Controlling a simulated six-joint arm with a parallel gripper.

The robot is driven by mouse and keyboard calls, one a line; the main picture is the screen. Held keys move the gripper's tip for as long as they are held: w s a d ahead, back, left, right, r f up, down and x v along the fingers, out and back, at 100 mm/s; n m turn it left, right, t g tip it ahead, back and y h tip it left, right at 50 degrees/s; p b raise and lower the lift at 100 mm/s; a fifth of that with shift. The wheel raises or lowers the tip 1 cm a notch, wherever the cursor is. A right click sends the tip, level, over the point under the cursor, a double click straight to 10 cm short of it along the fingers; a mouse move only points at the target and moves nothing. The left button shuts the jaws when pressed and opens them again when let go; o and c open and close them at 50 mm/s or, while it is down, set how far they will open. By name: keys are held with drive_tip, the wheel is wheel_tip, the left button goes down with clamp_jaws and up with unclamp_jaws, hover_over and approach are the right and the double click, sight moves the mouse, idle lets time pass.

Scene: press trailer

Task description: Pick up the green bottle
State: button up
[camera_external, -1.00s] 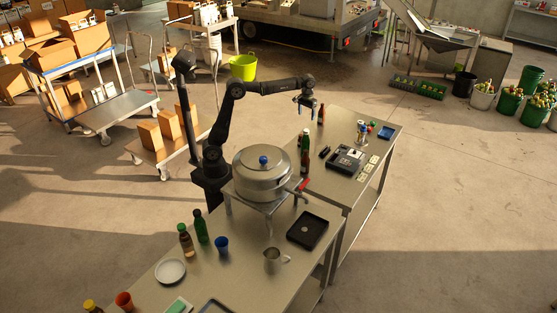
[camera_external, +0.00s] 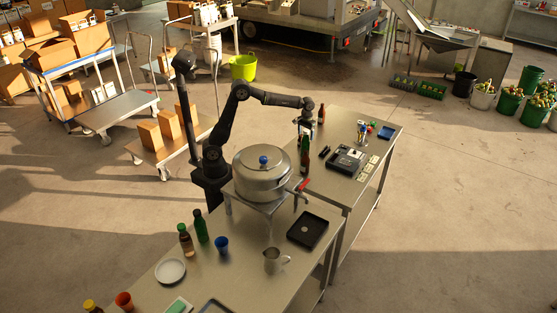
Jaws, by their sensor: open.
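A dark green bottle (camera_external: 304,143) stands upright on the far steel table, just behind a brown bottle (camera_external: 305,162). My gripper (camera_external: 304,128) points down at the upper part of this green bottle. It is open, and I cannot tell whether its fingers are around the neck or just beside it. Another green bottle (camera_external: 201,227) stands upright on the near steel table, well away from my gripper, beside a brown bottle with a pale label (camera_external: 186,241).
A second brown bottle (camera_external: 321,114) stands close behind my gripper. A large lidded pot (camera_external: 262,175) sits between the tables, near my arm. A black tray (camera_external: 307,230) lies on the near table.

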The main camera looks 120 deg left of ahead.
sight(305, 144)
drive_tip(key=shift+f, duration=1.4)
drive_tip(key=c, duration=1.6)
drive_tip(key=shift+r, duration=0.1)
